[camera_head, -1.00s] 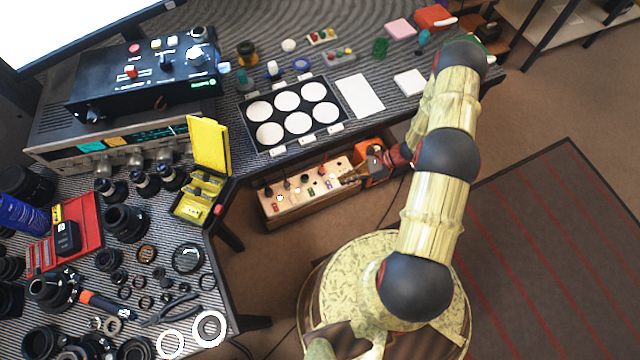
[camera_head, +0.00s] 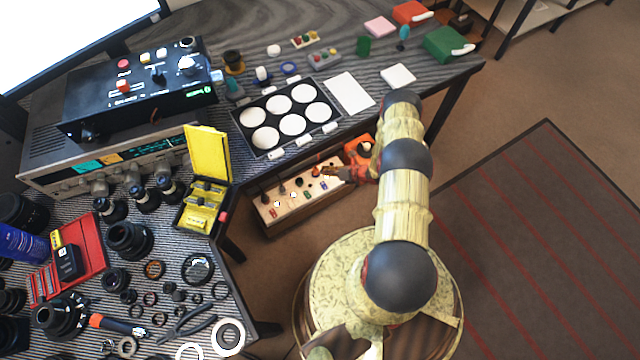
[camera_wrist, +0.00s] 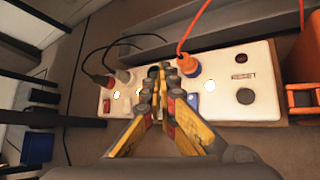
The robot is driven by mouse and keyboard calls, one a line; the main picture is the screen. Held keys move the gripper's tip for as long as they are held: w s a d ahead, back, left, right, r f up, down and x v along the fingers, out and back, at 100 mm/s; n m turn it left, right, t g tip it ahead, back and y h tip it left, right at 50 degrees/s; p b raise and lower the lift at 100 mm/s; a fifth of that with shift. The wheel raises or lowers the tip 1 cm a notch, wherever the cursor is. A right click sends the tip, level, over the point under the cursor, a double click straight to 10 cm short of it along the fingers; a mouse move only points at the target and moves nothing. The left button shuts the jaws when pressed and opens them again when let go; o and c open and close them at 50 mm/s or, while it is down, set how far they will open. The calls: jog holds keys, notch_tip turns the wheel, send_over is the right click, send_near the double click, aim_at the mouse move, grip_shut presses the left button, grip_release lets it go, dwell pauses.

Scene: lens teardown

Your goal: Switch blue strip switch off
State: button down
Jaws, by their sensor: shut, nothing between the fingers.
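The power strip (camera_head: 264,218) is a long wooden block with a pale top, standing low beside the desk. It spans the wrist view (camera_wrist: 222,105). The blue strip switch (camera_wrist: 193,101) shows just right of my gripper's fingers in the wrist view; in the head view it is a small blue spot (camera_head: 324,184). My gripper (camera_wrist: 165,72) has yellow fingers and is shut and empty, its tips over the middle of the strip. Whether the tips touch the strip I cannot tell. The fingers hide part of the strip's middle.
An orange plug with its cord (camera_wrist: 188,66) stands on the strip just beyond the blue switch. Dark plugs with cables (camera_wrist: 104,79) are at the left. An orange box (camera_wrist: 304,100) adjoins the right end. The desk edge runs behind the strip.

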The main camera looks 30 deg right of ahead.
dwell(0.3)
jog(key=b, duration=0.5)
send_over(324, 183)
notch_tip(324, 183, down, 6)
jog(key=shift+s+d+f, duration=0.1)
jog(key=shift+s+f, duration=0.05)
jog(key=shift+f, duration=0.1)
jog(key=shift+w+f+p, duration=0.25)
jog(key=shift+f+p, duration=0.2)
jog(key=shift+f, duration=0.65)
jog(key=shift+f, duration=0.2)
jog(key=shift+f, duration=0.2)
jog(key=shift+w+f, duration=0.1)
jog(key=shift+f, duration=0.25)
dwell(0.7)
jog(key=shift+r, duration=0.1)
jog(key=shift+r+p, duration=0.4)
jog(key=shift+r, duration=0.3)
